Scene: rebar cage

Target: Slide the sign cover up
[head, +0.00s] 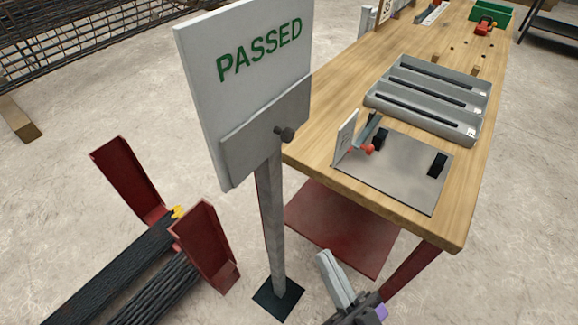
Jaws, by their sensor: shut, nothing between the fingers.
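The sign (245,60) is a white board on a grey post, with "PASSED" in green letters on its upper part. The grey sign cover (262,135) lies over the lower part of the board, below the word. My gripper (325,258) is low in the picture, right of the post and below the cover, well apart from both. Its two pale fingers are together and empty. What the cover hides on the lower board cannot be seen.
A wooden workbench (330,120) stands right of the sign, with a grey slotted tray (430,97) and a metal plate (395,175) with a clamp on it. Red steel brackets (205,245) and dark bars (110,275) are at lower left. A rebar cage (70,35) is behind.

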